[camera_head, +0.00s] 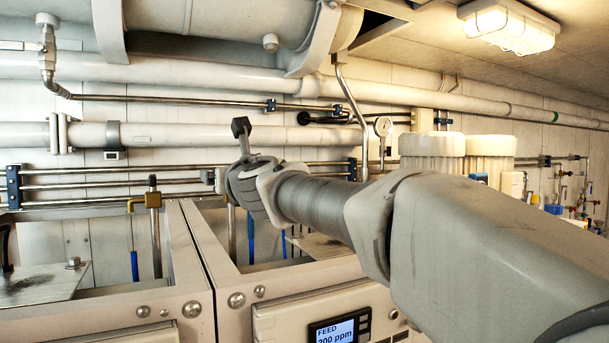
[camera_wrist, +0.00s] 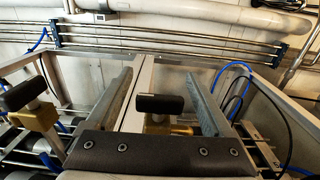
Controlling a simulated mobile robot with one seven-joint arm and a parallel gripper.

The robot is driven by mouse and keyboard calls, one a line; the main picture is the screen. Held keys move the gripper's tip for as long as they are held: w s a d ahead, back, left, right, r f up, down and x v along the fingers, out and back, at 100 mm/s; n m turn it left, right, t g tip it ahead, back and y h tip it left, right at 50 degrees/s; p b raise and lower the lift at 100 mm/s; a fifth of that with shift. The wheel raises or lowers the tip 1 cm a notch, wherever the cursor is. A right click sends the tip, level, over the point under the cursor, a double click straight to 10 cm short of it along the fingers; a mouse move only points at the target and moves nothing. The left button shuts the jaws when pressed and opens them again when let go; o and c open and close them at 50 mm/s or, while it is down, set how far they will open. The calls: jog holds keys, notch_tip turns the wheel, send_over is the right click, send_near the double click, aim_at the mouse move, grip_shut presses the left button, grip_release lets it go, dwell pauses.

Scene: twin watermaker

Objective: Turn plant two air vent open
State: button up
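In the wrist view my gripper (camera_wrist: 157,82) is open. Its two long grey fingers stand on either side of a valve with a black handle (camera_wrist: 160,104). The handle lies crosswise between the fingers, with a visible gap to each. Brass (camera_wrist: 158,128) shows below it, partly hidden by the gripper's dark palm bar. I cannot tell how far down the fingers reach beside the handle.
Two open-topped, beige-framed units stand side by side; the right one has a display (camera_head: 336,330) reading FEED 200 ppm. Steel pipes (camera_wrist: 170,38) run along the wall behind. Blue hoses (camera_wrist: 230,68) and dark cables lie right of my fingers. A large vessel (camera_head: 225,22) hangs above.

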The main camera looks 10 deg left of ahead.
jog(key=b+v, duration=0.1)
jog(key=v, duration=1.6)
jog(key=shift+b, duration=0.35)
jog(key=shift+s+d, duration=0.15)
